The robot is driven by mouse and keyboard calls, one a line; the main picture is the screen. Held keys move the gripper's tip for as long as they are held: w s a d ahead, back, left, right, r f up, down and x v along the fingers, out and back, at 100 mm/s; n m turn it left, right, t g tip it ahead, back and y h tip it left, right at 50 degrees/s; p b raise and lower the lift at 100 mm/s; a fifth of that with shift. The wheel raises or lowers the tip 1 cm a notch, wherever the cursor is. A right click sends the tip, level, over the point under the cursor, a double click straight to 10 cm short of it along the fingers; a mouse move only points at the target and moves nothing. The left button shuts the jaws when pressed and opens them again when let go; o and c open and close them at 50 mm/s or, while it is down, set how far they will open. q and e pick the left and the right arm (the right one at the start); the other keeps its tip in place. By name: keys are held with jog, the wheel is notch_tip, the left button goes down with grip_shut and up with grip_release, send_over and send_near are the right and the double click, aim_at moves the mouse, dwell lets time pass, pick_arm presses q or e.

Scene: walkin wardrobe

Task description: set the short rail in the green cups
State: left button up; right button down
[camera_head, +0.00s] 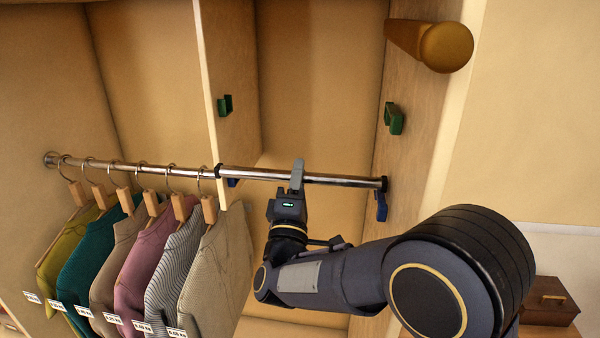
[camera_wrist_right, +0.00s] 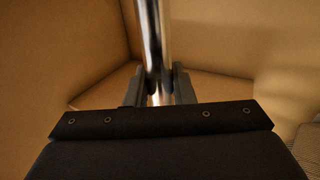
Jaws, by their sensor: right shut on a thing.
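The short rail (camera_head: 340,180) is a chrome bar with dark end caps, level across the right bay. My right gripper (camera_head: 297,174) is shut on it near its middle; in the right wrist view the rail (camera_wrist_right: 153,45) runs between the fingers (camera_wrist_right: 158,88). The left green cup (camera_head: 225,105) is on the divider and the right green cup (camera_head: 394,119) is on the right side panel, both above the rail. A blue cup (camera_head: 382,206) shows at the rail's right end, and part of another blue cup (camera_head: 233,183) shows at its left end. I cannot tell whether the rail touches them. My left gripper is not in view.
A long rail (camera_head: 130,164) with several garments on hangers (camera_head: 150,255) fills the left bay, close to the short rail's left end. A wooden peg (camera_head: 446,47) sticks out above the right green cup. A brown box (camera_head: 549,302) stands at lower right.

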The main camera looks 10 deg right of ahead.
jog(key=s+a, duration=0.3)
jog(key=s, duration=0.4)
dwell(0.7)
jog(key=shift+s, duration=0.15)
dwell(0.4)
